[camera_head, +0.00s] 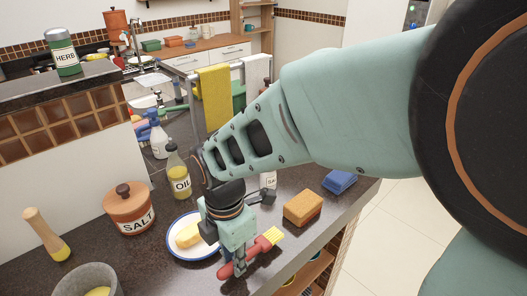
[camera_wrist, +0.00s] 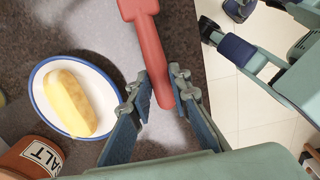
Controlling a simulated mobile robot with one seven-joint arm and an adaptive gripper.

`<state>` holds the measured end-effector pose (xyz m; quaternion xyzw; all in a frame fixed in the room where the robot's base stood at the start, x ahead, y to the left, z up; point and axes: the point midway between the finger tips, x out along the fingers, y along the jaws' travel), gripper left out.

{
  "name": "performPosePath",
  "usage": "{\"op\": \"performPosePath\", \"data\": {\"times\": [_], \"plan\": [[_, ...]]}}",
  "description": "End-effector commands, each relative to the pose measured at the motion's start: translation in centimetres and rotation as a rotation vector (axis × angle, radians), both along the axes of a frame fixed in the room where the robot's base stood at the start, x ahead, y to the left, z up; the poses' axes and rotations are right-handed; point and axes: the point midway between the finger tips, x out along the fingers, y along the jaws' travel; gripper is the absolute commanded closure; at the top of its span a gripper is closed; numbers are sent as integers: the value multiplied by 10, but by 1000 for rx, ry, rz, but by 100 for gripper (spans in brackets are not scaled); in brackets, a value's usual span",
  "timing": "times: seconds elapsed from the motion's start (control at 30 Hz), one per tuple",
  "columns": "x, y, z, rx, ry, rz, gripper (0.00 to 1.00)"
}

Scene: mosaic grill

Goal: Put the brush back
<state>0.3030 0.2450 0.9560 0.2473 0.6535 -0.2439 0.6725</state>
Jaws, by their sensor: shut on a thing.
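The brush (camera_head: 262,245) has a red handle and pale yellow bristles. In the head view it lies across my gripper (camera_head: 236,262) at the front of the dark countertop (camera_head: 170,270), with its bristles toward the upper right. In the wrist view the red handle (camera_wrist: 148,42) runs between the two fingers of my gripper (camera_wrist: 157,84), which is shut on it. The bristles are not seen in the wrist view. I cannot tell whether the brush touches the counter.
A blue-rimmed plate (camera_head: 185,254) with a yellow block stands just left of my gripper. A salt jar (camera_head: 128,208), oil bottle (camera_head: 179,175) and grey bowl (camera_head: 70,283) are farther left. An orange sponge (camera_head: 302,207) and blue item (camera_head: 340,181) lie right, near the counter edge.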

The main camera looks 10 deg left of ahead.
Motion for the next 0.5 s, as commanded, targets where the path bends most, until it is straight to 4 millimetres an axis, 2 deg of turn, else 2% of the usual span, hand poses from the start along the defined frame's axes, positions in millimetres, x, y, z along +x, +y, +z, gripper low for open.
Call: {"op": "performPosePath", "data": {"times": [0.03,0.1,0.5], "plan": [[0,-3,-14,-1,1,0,100],[0,-5,-20,-1,1,1,100],[0,-7,-23,-2,1,3,100]]}}
